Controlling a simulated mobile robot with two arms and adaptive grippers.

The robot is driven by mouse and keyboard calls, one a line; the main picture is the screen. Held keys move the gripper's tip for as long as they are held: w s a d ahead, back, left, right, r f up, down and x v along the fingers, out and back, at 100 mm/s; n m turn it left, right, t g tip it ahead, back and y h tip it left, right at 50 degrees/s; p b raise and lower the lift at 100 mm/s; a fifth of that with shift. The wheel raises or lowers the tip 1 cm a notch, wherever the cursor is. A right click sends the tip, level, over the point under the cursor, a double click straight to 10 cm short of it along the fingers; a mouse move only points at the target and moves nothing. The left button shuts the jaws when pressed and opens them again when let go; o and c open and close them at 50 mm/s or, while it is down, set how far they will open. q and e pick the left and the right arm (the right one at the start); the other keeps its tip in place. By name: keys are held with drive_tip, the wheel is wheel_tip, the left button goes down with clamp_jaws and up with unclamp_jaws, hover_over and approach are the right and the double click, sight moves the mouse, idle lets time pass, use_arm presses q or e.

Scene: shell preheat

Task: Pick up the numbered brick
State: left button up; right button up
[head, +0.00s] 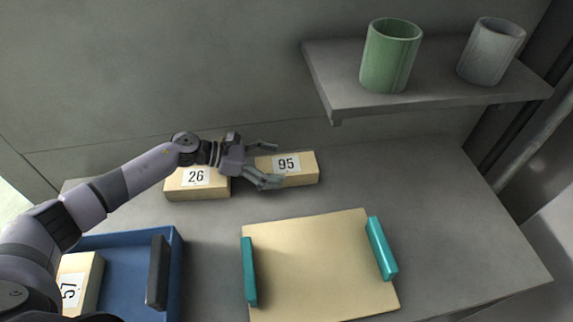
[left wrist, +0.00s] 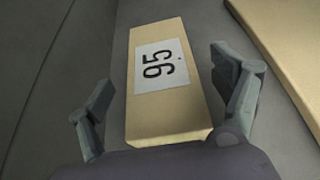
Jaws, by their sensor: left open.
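A tan brick labelled 95 (head: 304,173) lies on the grey table near the back wall. It also shows in the left wrist view (left wrist: 160,105), between my two fingers. My left gripper (head: 271,164) is open at the left end of this brick, with one finger on the far side and one on the near side. I cannot tell whether the fingers touch it. A second tan brick labelled 26 (head: 196,180) lies to the left, partly under my left wrist. A third numbered brick (head: 84,272) lies in the blue tray (head: 176,265), partly hidden by my arm. My right gripper is not in view.
A tan board (head: 315,262) with teal handles lies at the front middle. A grey shelf (head: 425,97) above right holds a green cup (head: 389,58) and a grey cup (head: 490,52). The table right of brick 95 is clear.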

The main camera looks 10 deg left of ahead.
use_arm(q)
drive_tip(key=shift+f, duration=0.1)
drive_tip(key=c, duration=1.6)
drive_tip(key=shift+o, duration=0.2)
wheel_tip(320, 180, up, 10)
drive_tip(key=b, duration=0.2)
drive_tip(key=shift+b, duration=0.35)
